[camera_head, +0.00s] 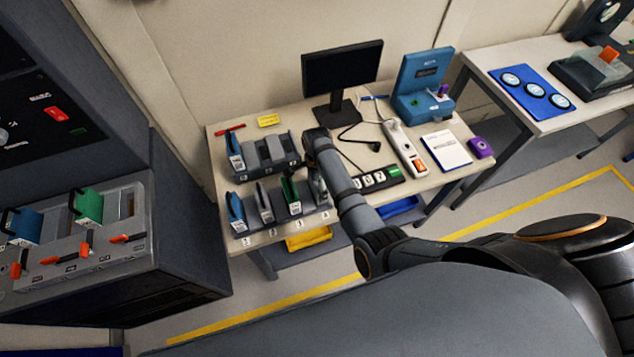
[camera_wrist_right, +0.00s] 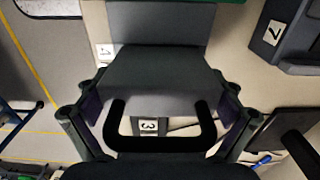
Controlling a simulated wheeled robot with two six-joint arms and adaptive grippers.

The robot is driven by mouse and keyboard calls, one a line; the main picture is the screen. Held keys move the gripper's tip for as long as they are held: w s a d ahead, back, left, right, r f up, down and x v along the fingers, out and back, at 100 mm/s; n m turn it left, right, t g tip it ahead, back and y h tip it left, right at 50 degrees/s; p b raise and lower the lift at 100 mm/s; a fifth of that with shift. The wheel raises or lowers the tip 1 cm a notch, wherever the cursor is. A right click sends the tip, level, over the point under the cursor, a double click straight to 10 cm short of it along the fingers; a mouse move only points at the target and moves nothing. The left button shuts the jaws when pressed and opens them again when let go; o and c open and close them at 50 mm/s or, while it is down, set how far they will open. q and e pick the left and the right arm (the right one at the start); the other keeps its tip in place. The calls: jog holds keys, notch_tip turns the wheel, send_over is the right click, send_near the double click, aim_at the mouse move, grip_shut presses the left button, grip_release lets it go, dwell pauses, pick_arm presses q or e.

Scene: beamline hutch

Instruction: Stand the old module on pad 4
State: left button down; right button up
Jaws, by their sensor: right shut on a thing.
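My right gripper (camera_head: 317,168) hangs over the right end of the front rack, its jaws partly hidden by my arm. In the right wrist view it is shut on a grey module (camera_wrist_right: 155,75) with a black loop handle. The label 4 (camera_wrist_right: 104,51) shows beside that module. In the head view the pad 4 label (camera_head: 325,215) is at the front right corner of the rack, just below the gripper. I cannot tell whether the module's foot touches the pad. My left gripper is not in view.
The front rack also holds a blue module (camera_head: 236,210), a grey module (camera_head: 264,203) and a green module (camera_head: 290,194). Behind it stands a rear rack (camera_head: 270,172) with another blue module (camera_head: 234,150). A monitor (camera_head: 342,72) and a numbered dark block (camera_head: 374,190) are close by.

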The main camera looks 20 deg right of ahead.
jog(key=shift+f, duration=0.25)
jog(key=o, duration=1.1)
jog(key=shift+c, duration=0.2)
jog(key=shift+r, duration=0.15)
notch_tip(320, 180, up, 7)
jog(key=shift+r, duration=0.1)
